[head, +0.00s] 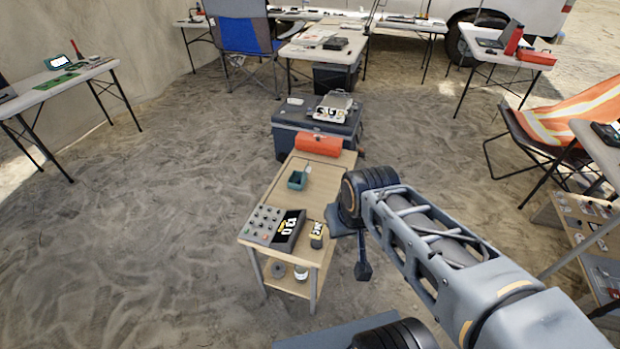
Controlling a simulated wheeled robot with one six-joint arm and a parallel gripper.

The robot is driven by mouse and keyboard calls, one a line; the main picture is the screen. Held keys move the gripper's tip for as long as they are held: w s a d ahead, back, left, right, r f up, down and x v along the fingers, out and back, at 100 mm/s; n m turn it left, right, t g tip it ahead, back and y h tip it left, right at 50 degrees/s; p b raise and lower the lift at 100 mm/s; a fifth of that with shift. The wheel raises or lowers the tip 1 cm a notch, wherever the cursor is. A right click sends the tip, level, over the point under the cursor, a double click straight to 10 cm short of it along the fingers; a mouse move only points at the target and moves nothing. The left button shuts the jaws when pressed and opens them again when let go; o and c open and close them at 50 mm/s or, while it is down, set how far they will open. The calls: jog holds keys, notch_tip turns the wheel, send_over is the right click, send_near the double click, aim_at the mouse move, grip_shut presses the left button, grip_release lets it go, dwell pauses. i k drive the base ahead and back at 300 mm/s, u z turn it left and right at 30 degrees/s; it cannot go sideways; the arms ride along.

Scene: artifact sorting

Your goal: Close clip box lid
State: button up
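The likely clip box (329,114) is a small pale box on top of a dark grey case (290,131), behind the wooden cart. Its grey lid appears raised at the back, and several small dark items seem to lie inside. It is small in the head view, so its clips cannot be made out. My gripper (352,246) hangs near the right edge of the wooden cart (325,190), well in front of the box and apart from it. Its two dark fingers look spread, with nothing seen between them.
Folding tables stand around. An orange-striped chair (560,120) is at right. Sand at left is free.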

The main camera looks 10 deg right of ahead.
aim_at(307, 169)
jog(key=u, duration=0.5)
jog(key=k, duration=1.2)
jog(key=z, duration=0.2)
jog(key=i, duration=0.55)
jog(key=z, duration=0.75)
jog(key=i, duration=0.75)
jog(key=u, duration=0.55)
jog(key=i, duration=0.55)
jog(key=u, duration=0.4)
